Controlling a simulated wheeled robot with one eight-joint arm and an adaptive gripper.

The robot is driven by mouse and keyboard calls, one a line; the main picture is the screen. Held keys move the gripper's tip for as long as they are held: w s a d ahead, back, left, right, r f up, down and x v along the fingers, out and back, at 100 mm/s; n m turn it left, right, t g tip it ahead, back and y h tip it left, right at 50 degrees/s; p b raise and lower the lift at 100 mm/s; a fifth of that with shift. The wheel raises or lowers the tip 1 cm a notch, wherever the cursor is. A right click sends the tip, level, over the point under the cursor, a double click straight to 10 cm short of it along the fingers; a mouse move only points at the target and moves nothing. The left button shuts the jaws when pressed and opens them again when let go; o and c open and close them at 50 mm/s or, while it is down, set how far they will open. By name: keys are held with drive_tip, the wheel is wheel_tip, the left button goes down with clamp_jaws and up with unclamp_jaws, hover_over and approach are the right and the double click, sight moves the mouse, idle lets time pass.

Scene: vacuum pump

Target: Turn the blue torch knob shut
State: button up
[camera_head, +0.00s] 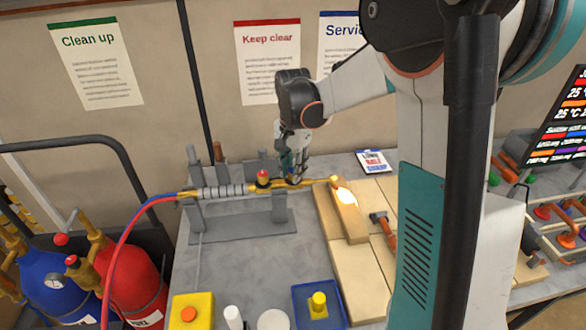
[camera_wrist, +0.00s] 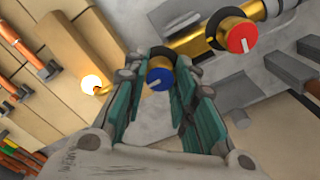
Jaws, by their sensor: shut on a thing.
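The torch (camera_head: 240,188) lies level in a grey stand on the bench, with its brass tip pointing right. A red knob (camera_head: 263,176) stands up from its body and shows in the wrist view (camera_wrist: 242,37), with a white mark on its face. The blue knob (camera_wrist: 160,78) sits just beside it on the torch, with a white pointer line slanting across its face. My gripper (camera_wrist: 161,88) is over the torch, shut on the blue knob with a green-padded finger on each side. In the head view my gripper (camera_head: 293,165) mostly hides the blue knob.
A glowing flame (camera_head: 344,196) at the torch tip is beside tan bricks (camera_head: 351,262). Blue and red cylinders (camera_head: 130,275) stand at left, with hoses to the torch.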

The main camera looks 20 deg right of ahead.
drive_tip(key=shift+m, duration=0.3)
drive_tip(key=o, duration=1.1)
drive_tip(key=shift+r, duration=0.1)
wheel_tip(320, 180, up, 12)
drive_tip(key=shift+f, duration=0.1)
